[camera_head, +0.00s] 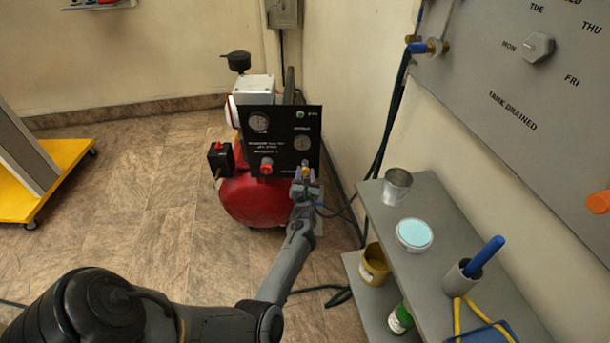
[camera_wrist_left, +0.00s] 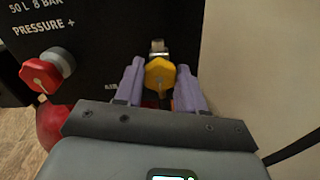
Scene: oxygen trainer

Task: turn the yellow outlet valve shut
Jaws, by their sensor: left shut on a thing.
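The yellow outlet valve (camera_wrist_left: 159,75) sits at the lower right of a black panel (camera_wrist_left: 100,30) in the left wrist view. It also shows small in the head view (camera_head: 305,171). My left gripper (camera_wrist_left: 161,82) has its two purple fingers on either side of the yellow valve and is shut on it. In the head view my left gripper (camera_head: 305,181) reaches the panel's lower right corner. The valve's lower part is partly hidden between the fingers. My right gripper is in neither view.
A red knob (camera_wrist_left: 47,70) is left of the valve on the panel. The red tank (camera_head: 250,203) is below. A grey shelf (camera_head: 440,250) at the right holds a metal cup (camera_head: 397,186) and a blue-lidded tub (camera_head: 414,234). Dark hoses run along the wall.

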